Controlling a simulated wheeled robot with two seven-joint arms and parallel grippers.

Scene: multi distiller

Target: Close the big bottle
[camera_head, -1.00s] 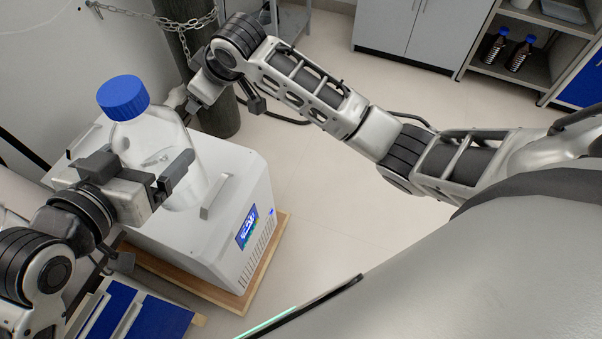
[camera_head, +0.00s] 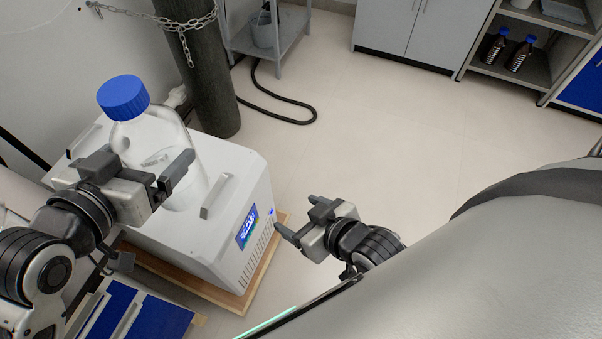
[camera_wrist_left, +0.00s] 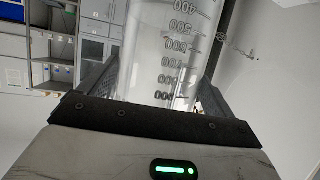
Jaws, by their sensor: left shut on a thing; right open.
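The big clear bottle (camera_head: 150,138) stands upright on the white machine in the head view, with a blue cap (camera_head: 123,97) on its neck. From this view I cannot tell how tightly the cap sits. My left gripper (camera_head: 140,168) is shut around the body of the bottle, with one finger on each side. In the left wrist view the graduated bottle wall (camera_wrist_left: 172,50) stands between the fingers. My right gripper (camera_head: 296,218) is open and empty, low in front of the machine's right side and well away from the bottle.
The white machine (camera_head: 240,180) has a raised handle on top and stands on a wooden board (camera_head: 262,270). A dark gas cylinder (camera_head: 207,75) with a chain stands behind it. Brown bottles (camera_head: 520,53) sit on the far shelf. The floor at centre is clear.

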